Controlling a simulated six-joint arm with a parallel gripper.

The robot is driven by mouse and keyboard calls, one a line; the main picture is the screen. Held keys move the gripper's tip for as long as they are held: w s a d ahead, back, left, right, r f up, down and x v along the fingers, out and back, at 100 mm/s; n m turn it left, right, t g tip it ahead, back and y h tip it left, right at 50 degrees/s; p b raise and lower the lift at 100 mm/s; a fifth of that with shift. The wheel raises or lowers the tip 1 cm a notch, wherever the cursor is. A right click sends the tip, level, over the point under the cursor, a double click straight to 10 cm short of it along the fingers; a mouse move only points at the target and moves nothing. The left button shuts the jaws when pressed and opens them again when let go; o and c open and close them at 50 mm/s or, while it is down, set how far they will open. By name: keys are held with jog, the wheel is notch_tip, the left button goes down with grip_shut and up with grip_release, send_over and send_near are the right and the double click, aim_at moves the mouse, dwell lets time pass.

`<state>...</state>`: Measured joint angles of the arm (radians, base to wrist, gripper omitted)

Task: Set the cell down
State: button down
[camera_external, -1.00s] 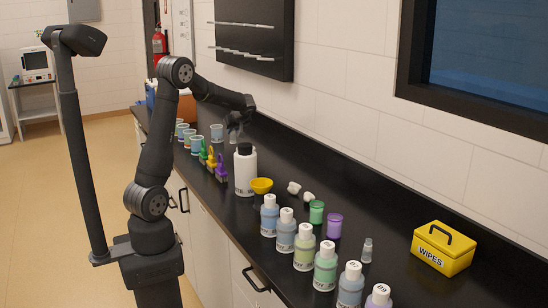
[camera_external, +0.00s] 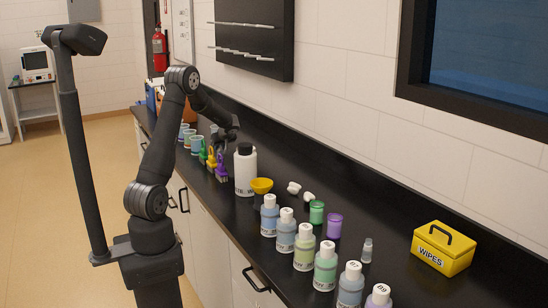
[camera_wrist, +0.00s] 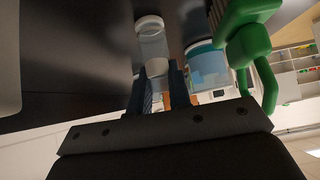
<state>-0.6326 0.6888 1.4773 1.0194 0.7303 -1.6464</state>
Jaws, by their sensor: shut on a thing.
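My gripper (camera_external: 219,144) is low over the bench in the external view, behind the coloured taps and left of the large white bottle. In the wrist view, my gripper's two dark fingers (camera_wrist: 159,82) are closed around a clear cell (camera_wrist: 152,46) with a pale round end. The cell reaches beyond the fingertips. In the external view the cell is hard to make out against the dark arm. I cannot tell whether it touches the bench.
Green (camera_external: 203,154), yellow (camera_external: 211,160) and purple (camera_external: 222,171) taps stand close to my gripper; the green one fills the wrist view's upper right. Cups of blue liquid (camera_external: 196,146) stand left.

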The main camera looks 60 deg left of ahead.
jog(key=c, duration=1.3)
grip_release()
jog(key=shift+f, duration=0.1)
jog(key=shift+c, duration=0.2)
jog(key=shift+d+r, duration=0.2)
jog(key=shift+r, duration=0.15)
jog(key=v, duration=1.1)
jog(key=shift+d+r, duration=0.15)
